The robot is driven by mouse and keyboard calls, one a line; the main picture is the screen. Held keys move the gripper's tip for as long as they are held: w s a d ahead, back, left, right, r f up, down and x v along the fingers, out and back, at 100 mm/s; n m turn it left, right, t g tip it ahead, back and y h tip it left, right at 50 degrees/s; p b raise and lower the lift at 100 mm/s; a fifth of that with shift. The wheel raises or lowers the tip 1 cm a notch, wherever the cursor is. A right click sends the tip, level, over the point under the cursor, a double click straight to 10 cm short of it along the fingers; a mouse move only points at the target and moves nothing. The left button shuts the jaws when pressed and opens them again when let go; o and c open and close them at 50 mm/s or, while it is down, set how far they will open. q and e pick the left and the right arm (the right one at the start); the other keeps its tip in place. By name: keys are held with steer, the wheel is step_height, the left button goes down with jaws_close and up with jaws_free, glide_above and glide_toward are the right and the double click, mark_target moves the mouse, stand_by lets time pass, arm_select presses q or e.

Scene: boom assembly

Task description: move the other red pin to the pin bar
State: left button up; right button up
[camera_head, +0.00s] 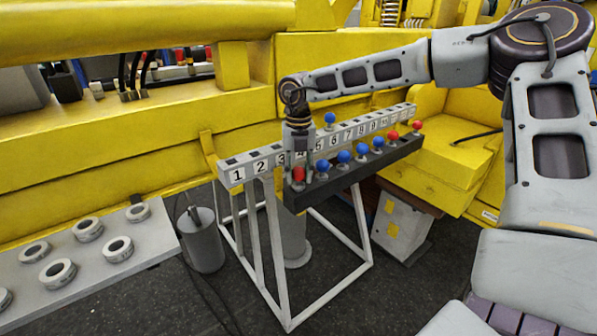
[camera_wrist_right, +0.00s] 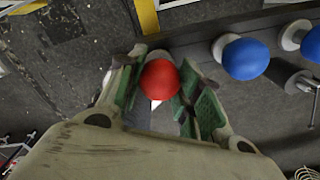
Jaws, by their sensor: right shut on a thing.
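A white numbered bar (camera_head: 262,164) runs across a white frame, with a dark bar (camera_head: 362,171) along its front. My right gripper (camera_head: 298,173) points down at the left end of the dark bar. It is shut on a red pin (camera_head: 299,175), whose ball head shows between the green-padded fingers in the right wrist view (camera_wrist_right: 159,79). The fingers hide the pin's lower part, so I cannot tell whether it is seated. Two more red pins (camera_head: 393,136) (camera_head: 417,125) stand at the dark bar's right end. My left gripper is not in view.
Several blue pins (camera_head: 344,157) stand along the dark bar, close to the right of my gripper. One blue pin (camera_head: 329,118) stands on the numbered bar. A table with rings (camera_head: 147,241) is at lower left, a grey bin (camera_head: 203,242) beside it. Yellow machinery (camera_head: 120,150) lies behind.

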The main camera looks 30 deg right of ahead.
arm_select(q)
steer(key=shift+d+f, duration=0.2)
arm_select(e)
steer(key=shift+f, duration=0.2)
steer(key=o, duration=1.3)
steer(key=shift+c, duration=0.2)
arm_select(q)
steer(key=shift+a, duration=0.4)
arm_select(e)
steer(key=shift+r, duration=4)
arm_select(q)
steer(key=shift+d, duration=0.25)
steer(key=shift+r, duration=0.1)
